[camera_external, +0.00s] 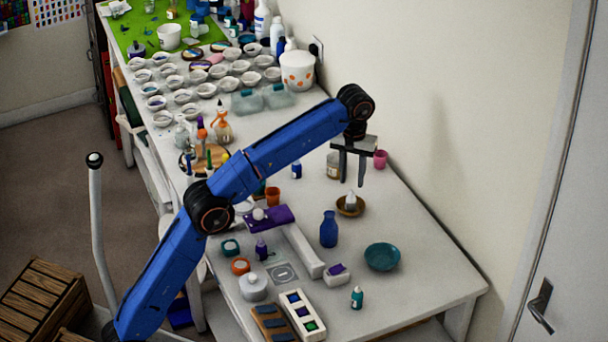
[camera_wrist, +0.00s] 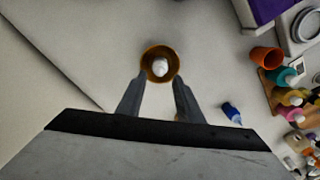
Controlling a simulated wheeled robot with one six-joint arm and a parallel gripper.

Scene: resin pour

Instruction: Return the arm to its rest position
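My blue arm reaches over the white table (camera_external: 420,265), bent at the elbow. My gripper (camera_external: 354,182) points down above the table and its two fingers are apart. In the wrist view my gripper (camera_wrist: 159,88) is open with nothing between its fingers. A small brown dish (camera_external: 350,207) with a white-topped object (camera_external: 350,199) in it stands on the table below the fingers. In the wrist view the dish (camera_wrist: 147,60) and the white object (camera_wrist: 160,68) show just beyond the fingertips, apart from them.
A blue vase (camera_external: 329,229) and a teal bowl (camera_external: 382,257) stand toward the front. A pink cup (camera_external: 380,159) and a jar (camera_external: 333,166) stand near the wall behind my gripper. Many small bowls crowd the table farther back. The front right corner is clear.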

